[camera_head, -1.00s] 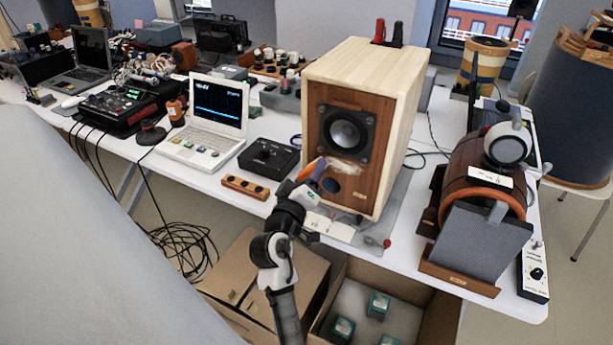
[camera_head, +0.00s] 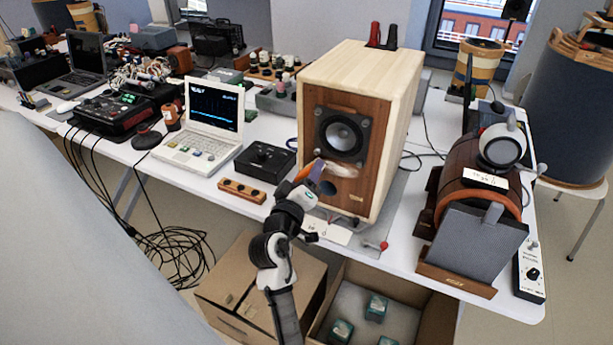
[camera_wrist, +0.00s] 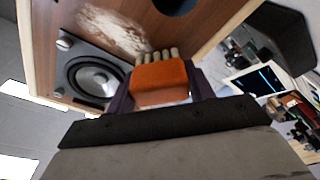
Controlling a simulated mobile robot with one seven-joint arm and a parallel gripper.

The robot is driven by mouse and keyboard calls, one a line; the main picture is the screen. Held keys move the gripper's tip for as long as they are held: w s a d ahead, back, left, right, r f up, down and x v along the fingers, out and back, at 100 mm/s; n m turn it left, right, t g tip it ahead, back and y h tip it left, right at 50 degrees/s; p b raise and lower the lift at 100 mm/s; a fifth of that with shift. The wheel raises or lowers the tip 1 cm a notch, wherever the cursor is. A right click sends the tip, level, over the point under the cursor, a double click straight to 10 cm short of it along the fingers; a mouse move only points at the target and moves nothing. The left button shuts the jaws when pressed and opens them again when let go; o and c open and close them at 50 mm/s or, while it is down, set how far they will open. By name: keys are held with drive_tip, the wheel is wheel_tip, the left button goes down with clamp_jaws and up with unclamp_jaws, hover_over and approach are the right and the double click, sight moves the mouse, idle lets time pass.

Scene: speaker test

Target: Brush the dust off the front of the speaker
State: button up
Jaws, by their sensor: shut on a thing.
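The speaker (camera_head: 372,122) is a pale wooden box with a brown front, standing upright on the table. Its front also shows in the wrist view (camera_wrist: 60,20), with the round driver (camera_wrist: 92,78) at left. A pale dust patch (camera_wrist: 112,30) lies on the front beside the driver; in the head view it is a light smear (camera_head: 341,170) below the driver. My gripper (camera_wrist: 160,88) is shut on an orange brush (camera_wrist: 160,80) with pale bristle tufts. The tufts point at the front near the dust patch; I cannot tell whether they touch. In the head view the brush is at the front's lower left.
A black box (camera_head: 266,158) and a small wooden block (camera_head: 242,190) lie left of the speaker. A white laptop (camera_head: 203,128) stands farther left. A brown barrel-shaped unit (camera_head: 470,205) is at right.

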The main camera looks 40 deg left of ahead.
drive_tip(key=shift+w+a, duration=0.1)
drive_tip(key=shift+w, duration=0.45)
